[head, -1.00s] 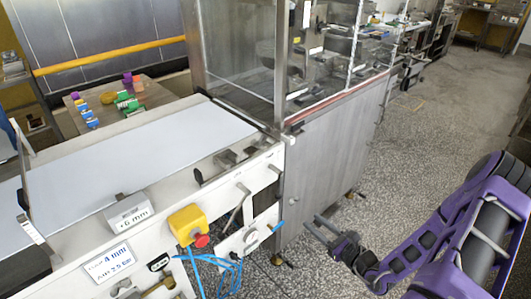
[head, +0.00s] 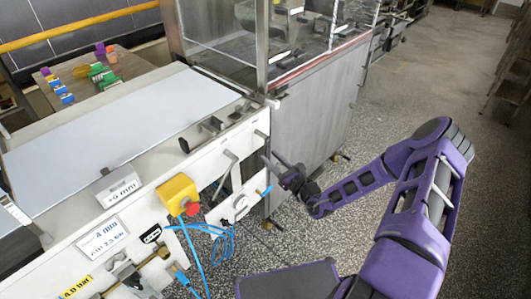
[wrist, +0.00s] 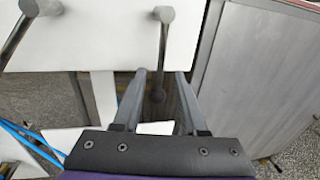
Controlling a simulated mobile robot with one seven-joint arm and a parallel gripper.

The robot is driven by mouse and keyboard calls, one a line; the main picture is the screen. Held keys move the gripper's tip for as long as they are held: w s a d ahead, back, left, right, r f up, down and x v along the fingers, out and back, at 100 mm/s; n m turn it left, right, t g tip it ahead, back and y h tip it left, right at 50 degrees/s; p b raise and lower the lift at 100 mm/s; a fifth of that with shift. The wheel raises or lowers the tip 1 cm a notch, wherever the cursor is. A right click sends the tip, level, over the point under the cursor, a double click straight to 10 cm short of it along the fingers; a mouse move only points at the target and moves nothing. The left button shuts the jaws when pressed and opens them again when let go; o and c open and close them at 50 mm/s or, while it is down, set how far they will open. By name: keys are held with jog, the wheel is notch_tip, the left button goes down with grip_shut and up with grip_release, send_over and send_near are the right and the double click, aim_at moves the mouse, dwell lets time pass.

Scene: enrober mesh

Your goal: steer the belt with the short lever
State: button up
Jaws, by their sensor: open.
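The white belt (head: 125,118) runs along the machine's top at left in the head view. Two levers hang from the front panel. The longer lever (head: 223,174) is on the left; it also shows at the wrist view's left edge (wrist: 17,38). The short lever (wrist: 163,50) hangs down on the right and ends in a dark knob. My gripper (wrist: 161,74) is open, with one finger on each side of the short lever's lower end. The knob lies between the fingers; I cannot tell whether they touch it. In the head view my gripper (head: 271,166) is at the panel's right end.
A yellow box with a red button (head: 178,195) sticks out from the panel, with blue cables (head: 190,250) below it. A steel cabinet (head: 315,115) stands just right of the levers. A small table (head: 85,82) with coloured items is behind the belt. The floor at right is open.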

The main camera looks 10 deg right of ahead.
aim_at(266, 153)
jog(key=shift+x, duration=1.9)
grip_shut()
